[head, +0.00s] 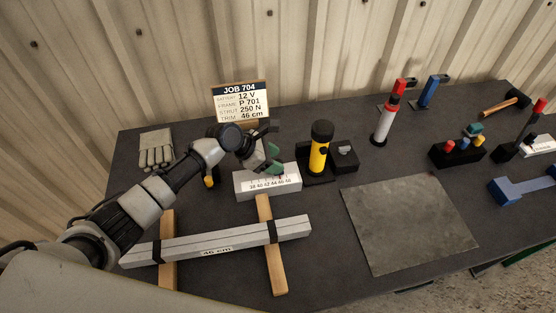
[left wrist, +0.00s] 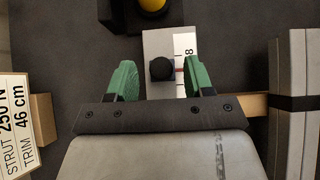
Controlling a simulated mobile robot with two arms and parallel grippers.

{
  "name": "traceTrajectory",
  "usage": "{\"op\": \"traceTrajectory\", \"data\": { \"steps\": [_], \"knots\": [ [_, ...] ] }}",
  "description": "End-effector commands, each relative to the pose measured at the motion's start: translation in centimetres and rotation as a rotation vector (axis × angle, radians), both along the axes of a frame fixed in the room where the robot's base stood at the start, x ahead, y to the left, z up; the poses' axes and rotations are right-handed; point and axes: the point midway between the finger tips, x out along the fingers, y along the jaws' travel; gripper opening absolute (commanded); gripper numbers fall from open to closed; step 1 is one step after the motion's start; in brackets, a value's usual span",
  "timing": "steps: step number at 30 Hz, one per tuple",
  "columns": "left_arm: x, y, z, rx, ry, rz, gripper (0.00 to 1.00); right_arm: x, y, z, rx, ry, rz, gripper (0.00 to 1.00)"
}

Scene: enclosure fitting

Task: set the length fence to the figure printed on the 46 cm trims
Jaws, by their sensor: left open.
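The length fence is a light grey block (head: 240,190) with a white scale strip (head: 271,184) whose printed figures run up to 48. In the left wrist view a dark round knob (left wrist: 160,68) stands on the block (left wrist: 155,42), beside the strip, where part of a figure 8 shows. My left gripper (head: 270,160) is over the fence; its open green fingers (left wrist: 157,75) lie either side of the knob with gaps showing. The bundled grey trims (head: 185,247) carry a "46 cm" label (head: 216,251). My right gripper is out of view.
The trims rest across two wooden bearers (head: 277,272). A job board (head: 240,101) reading "TRIM 46 cm" stands behind the fence. A yellow and black torch (head: 319,156) stands close right of it. A grey mat (head: 410,220) lies bare at right; gloves (head: 156,150) lie at left.

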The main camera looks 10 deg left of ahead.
Motion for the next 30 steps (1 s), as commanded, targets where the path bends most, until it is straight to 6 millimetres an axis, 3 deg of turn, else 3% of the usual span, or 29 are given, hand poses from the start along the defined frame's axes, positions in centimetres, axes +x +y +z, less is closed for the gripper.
{"op": "traceTrajectory", "data": {
  "steps": [6,13,30],
  "knots": [
    [-1.2,3.1,3.1,0.002,-0.004,0.0,0.52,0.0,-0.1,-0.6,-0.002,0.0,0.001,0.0],
    [-2.1,5.3,5.6,0.0,-0.004,0.001,0.52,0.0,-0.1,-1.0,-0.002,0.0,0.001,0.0],
    [-2.3,5.8,6.3,-0.001,-0.003,0.001,0.52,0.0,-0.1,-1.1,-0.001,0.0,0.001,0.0]
  ]
}}
